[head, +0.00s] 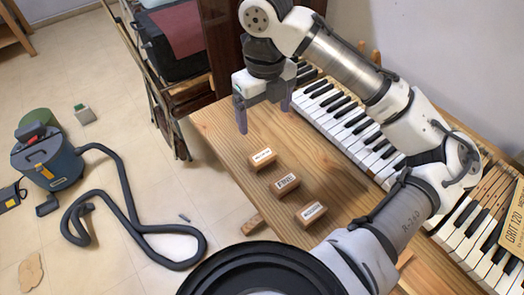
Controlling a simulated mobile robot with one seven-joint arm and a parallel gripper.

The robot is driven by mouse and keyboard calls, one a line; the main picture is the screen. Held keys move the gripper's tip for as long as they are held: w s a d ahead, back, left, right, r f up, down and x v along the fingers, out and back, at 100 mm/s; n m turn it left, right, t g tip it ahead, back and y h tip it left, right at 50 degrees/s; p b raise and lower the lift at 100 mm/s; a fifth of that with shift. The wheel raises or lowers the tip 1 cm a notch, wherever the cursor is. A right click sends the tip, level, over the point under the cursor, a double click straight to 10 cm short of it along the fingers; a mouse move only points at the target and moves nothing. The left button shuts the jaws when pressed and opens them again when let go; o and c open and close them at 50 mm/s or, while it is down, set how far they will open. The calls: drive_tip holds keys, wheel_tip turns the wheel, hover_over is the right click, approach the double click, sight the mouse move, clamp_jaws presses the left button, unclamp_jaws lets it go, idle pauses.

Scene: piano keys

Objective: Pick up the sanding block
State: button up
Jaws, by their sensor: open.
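Three small wooden blocks with white labels stand in a slanting row on the wooden table: an upper block (263,163), a middle block (286,187) and a lower block (311,215). The label print is too small to read surely, and I cannot tell which one is the sanding block. My gripper (264,117) is open and empty, fingers pointing down, above the table near its left edge. It is above and apart from the upper block, which is the nearest in the picture.
A piano keyboard (340,118) runs along the table's (222,130) right side, partly under my arm. A card reading GRIT 120 (513,225) is at the far right. A vacuum cleaner (48,160) with a hose lies on the floor at left. A folding chair (165,100) stands beside the table.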

drive_tip(key=f, duration=0.2)
hover_over(262, 155)
drive_tip(key=f, duration=0.7)
drive_tip(key=shift+w+d, duration=0.25)
drive_tip(key=shift+w, duration=0.1)
drive_tip(key=shift+s+a+f, duration=0.15)
drive_tip(key=shift+f, duration=1.25)
drive_tip(key=shift+s+a+f, duration=0.1)
drive_tip(key=shift+s+f, duration=0.05)
drive_tip(key=shift+f, duration=1.2)
drive_tip(key=shift+c, duration=0.2)
drive_tip(key=c, duration=1)
